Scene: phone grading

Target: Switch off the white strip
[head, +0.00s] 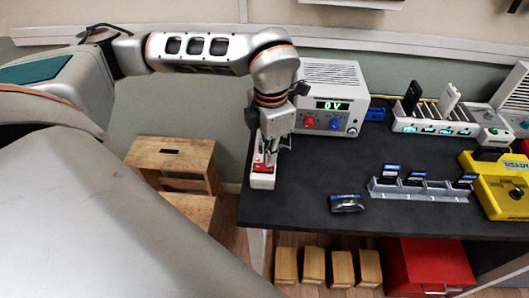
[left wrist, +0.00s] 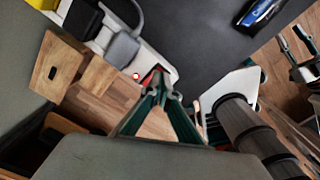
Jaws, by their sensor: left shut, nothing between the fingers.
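The white strip (head: 262,183) lies at the left end of the dark table, with a red switch (head: 261,168) on it. In the left wrist view the strip (left wrist: 160,62) runs diagonally, with dark and grey plugs in it, a small glowing red light (left wrist: 136,76) and the red switch (left wrist: 149,77) near its end. My left gripper (head: 267,158) is shut and empty, pointing down at the switch. Its fingertips (left wrist: 159,88) are right by the switch and partly cover it; I cannot tell whether they touch. What seems to be my right gripper (left wrist: 296,42) shows small at the wrist view's right edge.
A power supply (head: 330,98) reading 0 V stands behind the strip. A charger (head: 435,122), a card rack (head: 420,190), a yellow box (head: 500,185) and a dark device (head: 347,203) are to the right. Wooden stools (head: 172,155) stand left of the table.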

